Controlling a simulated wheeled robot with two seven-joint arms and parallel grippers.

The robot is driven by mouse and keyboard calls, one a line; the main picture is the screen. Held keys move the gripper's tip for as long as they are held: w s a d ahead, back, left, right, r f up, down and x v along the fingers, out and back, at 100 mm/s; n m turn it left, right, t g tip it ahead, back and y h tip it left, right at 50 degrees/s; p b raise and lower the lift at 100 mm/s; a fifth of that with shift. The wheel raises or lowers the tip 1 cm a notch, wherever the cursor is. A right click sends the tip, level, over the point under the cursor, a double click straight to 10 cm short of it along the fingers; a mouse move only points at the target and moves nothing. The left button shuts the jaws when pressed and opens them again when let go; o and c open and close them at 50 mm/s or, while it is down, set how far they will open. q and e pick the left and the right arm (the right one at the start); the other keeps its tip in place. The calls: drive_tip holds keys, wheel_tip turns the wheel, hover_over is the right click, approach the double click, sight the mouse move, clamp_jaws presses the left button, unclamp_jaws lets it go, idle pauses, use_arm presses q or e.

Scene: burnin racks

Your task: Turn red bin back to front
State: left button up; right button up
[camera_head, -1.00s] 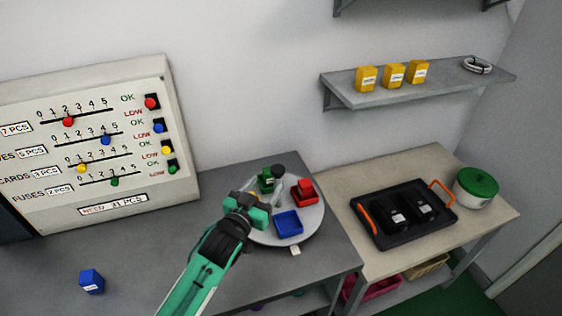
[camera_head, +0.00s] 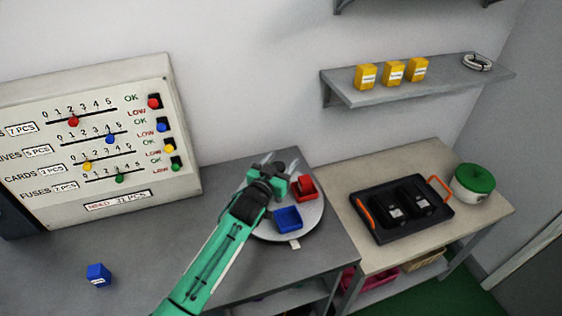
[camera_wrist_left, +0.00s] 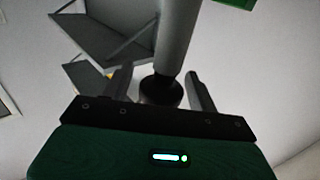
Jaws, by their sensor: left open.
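The red bin (camera_head: 307,183) sits on the right part of a round grey turntable (camera_head: 310,222), just right of my left gripper (camera_head: 281,158). A blue bin (camera_head: 288,219) sits at the turntable's front. My left gripper is open over the turntable's back part and hides the green bin and dark knob there. In the left wrist view, a grey post with a black end (camera_wrist_left: 161,90) shows between my open fingers (camera_wrist_left: 158,88); I cannot tell whether they touch it. The red bin does not show in that view. My right gripper is not in view.
A loose blue box (camera_head: 98,275) lies on the grey table at the left. A slider board (camera_head: 115,205) stands behind it. On the right table are a black tray (camera_head: 385,236) and a green-lidded pot (camera_head: 475,186). A wall shelf (camera_head: 420,82) holds yellow boxes.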

use_arm(q)
clamp_jaws()
